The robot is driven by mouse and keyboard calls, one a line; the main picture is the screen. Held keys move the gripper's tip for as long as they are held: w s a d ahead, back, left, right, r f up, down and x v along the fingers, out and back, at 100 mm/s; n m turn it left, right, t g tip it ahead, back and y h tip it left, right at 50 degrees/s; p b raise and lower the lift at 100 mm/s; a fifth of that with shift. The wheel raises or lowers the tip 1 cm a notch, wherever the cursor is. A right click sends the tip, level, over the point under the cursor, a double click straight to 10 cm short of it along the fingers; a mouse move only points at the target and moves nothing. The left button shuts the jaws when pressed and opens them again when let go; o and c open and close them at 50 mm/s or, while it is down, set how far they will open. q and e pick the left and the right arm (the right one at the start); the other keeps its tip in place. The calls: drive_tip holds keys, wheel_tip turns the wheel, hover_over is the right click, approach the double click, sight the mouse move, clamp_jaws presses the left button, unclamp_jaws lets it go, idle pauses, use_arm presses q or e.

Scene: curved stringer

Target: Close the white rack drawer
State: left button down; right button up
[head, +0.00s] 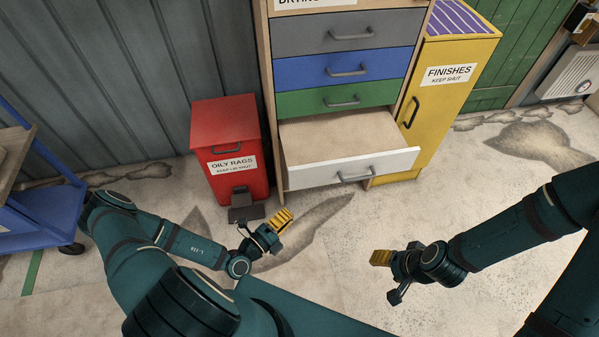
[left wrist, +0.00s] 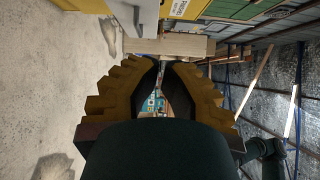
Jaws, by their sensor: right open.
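The white rack drawer (head: 353,167) is the lowest drawer of the drying rack. It is pulled far out, and its empty wooden inside shows in the head view. Its front has a grey bar handle (head: 356,175). My left gripper (head: 284,219), with yellow fingers, is below and left of the drawer front, apart from it. In the left wrist view its fingers (left wrist: 163,66) come close together with a narrow gap, and nothing is seen held. My right gripper (head: 379,257) is open and empty, lower in the picture than the drawer, apart from it.
The grey, blue and green drawers above (head: 346,66) are shut. A red oily rags bin (head: 228,135) with a pedal stands left of the rack. A yellow finishes cabinet (head: 446,85) stands at its right. A blue cart (head: 40,215) is at far left. The floor before the drawer is clear.

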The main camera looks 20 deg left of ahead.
use_arm(q)
drive_tip(key=w+a+f+n+y, duration=0.1)
drive_tip(key=a+f+n+y, duration=0.1)
drive_tip(key=a+n+y, duration=0.1)
drive_tip(key=b, duration=0.2)
approach(299, 172)
drive_tip(key=w+d, duration=0.2)
drive_tip(key=d, duration=0.2)
drive_tip(key=shift+t, duration=0.3)
drive_tip(key=w, duration=0.1)
drive_tip(key=w+a, duration=0.2)
drive_tip(key=shift+w+f+b, duration=0.25)
drive_tip(key=shift+f+b, duration=0.05)
drive_tip(key=shift+b, duration=0.05)
drive_tip(key=shift+w+a, duration=0.2)
drive_tip(key=shift+w, duration=0.2)
use_arm(e)
drive_tip(key=f, duration=0.1)
drive_tip(key=w+f, duration=0.1)
drive_tip(key=f, duration=0.1)
use_arm(q)
drive_tip(key=shift+w+r, duration=0.1)
